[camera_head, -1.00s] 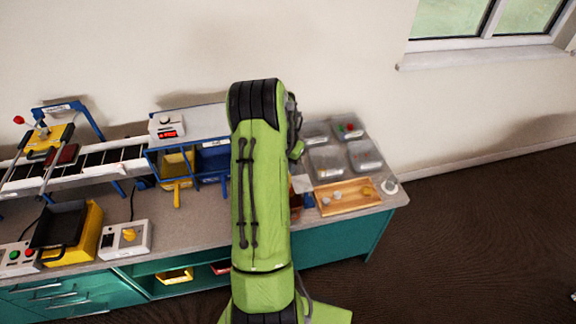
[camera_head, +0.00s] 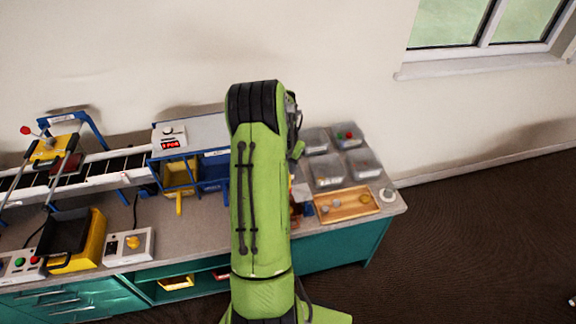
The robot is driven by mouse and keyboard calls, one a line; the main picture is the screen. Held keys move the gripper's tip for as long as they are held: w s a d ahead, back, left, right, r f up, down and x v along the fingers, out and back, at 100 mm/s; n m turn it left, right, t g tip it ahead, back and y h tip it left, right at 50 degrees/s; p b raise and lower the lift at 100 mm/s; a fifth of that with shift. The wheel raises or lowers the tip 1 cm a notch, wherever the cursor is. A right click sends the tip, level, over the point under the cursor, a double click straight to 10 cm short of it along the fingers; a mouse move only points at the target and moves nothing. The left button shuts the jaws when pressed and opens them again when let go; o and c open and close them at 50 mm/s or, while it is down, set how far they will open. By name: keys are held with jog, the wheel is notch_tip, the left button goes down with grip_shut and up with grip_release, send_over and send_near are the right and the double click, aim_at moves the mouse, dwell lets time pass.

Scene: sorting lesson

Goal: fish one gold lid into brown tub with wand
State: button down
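A shallow wooden tray (camera_head: 350,204) lies near the right end of the bench. Small round pieces rest in it, some greyish and one more golden at its right; they are too small to tell surely as lids. Something brown shows at the right edge of my green arm, partly hidden, and I cannot tell whether it is the brown tub. I cannot make out the wand. My arm stands upright across the middle of the view, and my gripper is hidden behind it.
Several clear bins (camera_head: 327,170) stand behind the tray, one with red and green pieces. A white round object (camera_head: 389,194) sits at the bench's right corner. Left are a blue rack (camera_head: 205,170), a conveyor (camera_head: 100,167) and a yellow box (camera_head: 88,243).

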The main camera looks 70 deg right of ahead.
jog(key=shift+r+p, duration=0.75)
jog(key=shift+r, duration=0.55)
